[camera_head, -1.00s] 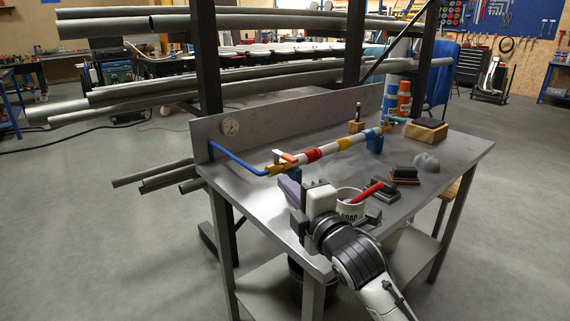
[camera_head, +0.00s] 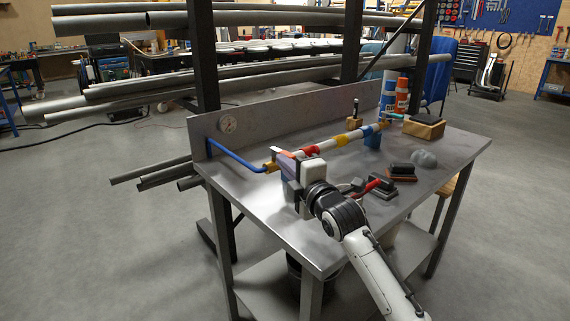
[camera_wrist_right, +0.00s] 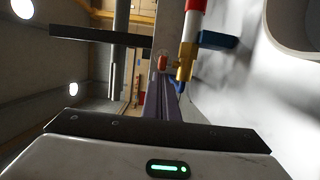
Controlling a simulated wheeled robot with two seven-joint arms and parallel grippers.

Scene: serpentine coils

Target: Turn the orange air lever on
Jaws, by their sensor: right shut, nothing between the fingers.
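The orange air lever (camera_head: 274,150) sits on a brass valve (camera_head: 270,166) at the left end of the striped pipe; its orange end also shows in the right wrist view (camera_wrist_right: 162,62), beside the brass valve (camera_wrist_right: 184,66). My right gripper (camera_head: 286,160) is shut and empty, its purple-grey fingers pointing at the valve and overlapping the lever's near side in the head view. In the wrist view the fingertips (camera_wrist_right: 167,82) are just short of the lever; whether they touch cannot be told. The gripper hides part of the lever and pipe. My left gripper is not in view.
The red, white and yellow pipe (camera_head: 335,142) runs along the bench, with a blue hose (camera_head: 232,156) at its left. Dark blocks (camera_head: 400,172), a grey lump (camera_head: 424,158) and a wooden box (camera_head: 424,127) stand to the right.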

